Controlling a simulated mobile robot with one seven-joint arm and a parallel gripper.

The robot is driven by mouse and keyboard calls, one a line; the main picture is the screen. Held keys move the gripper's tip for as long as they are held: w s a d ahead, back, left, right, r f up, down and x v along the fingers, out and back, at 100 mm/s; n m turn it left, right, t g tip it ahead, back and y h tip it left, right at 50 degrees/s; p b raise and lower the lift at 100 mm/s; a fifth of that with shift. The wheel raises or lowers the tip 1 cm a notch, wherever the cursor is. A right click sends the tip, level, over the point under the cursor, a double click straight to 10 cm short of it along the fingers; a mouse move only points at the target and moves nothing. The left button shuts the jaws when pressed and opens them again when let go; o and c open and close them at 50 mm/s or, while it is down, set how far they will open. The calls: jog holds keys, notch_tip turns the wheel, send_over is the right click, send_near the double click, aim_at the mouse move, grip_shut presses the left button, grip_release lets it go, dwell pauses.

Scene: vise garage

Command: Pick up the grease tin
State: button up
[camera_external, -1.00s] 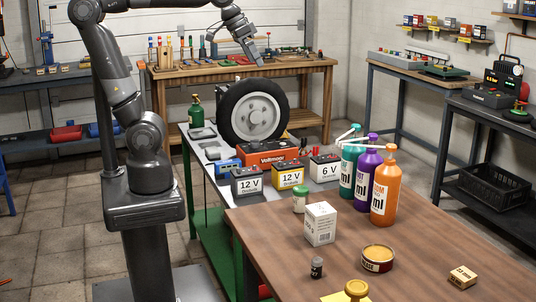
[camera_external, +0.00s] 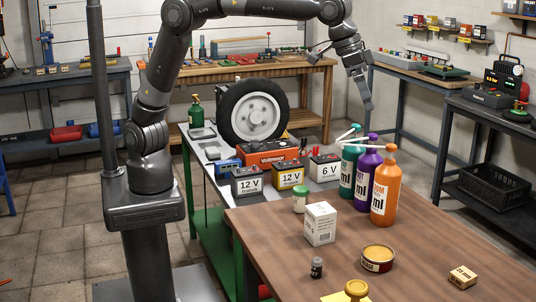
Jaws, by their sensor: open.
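A white box (camera_external: 320,224), a small dark jar (camera_external: 316,267) and a yellow-brown round object (camera_external: 356,289) stand left of the tin. A small cardboard box (camera_external: 463,276) lies to its right. Tall pump bottles, including an orange one (camera_external: 384,190), stand behind it.

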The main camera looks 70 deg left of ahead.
jog(key=s+d+f+m, duration=0.1)
jog(key=s+d+f, duration=0.1)
jog(key=d, duration=0.3)
jog(key=s+d+f, duration=0.2)
jog(key=d, duration=0.3)
send_near(378, 254)
jog(key=x, duration=0.3)
jog(key=shift+w, duration=0.15)
jog(key=shift+x, duration=2.85)
jog(key=c, duration=1.2)
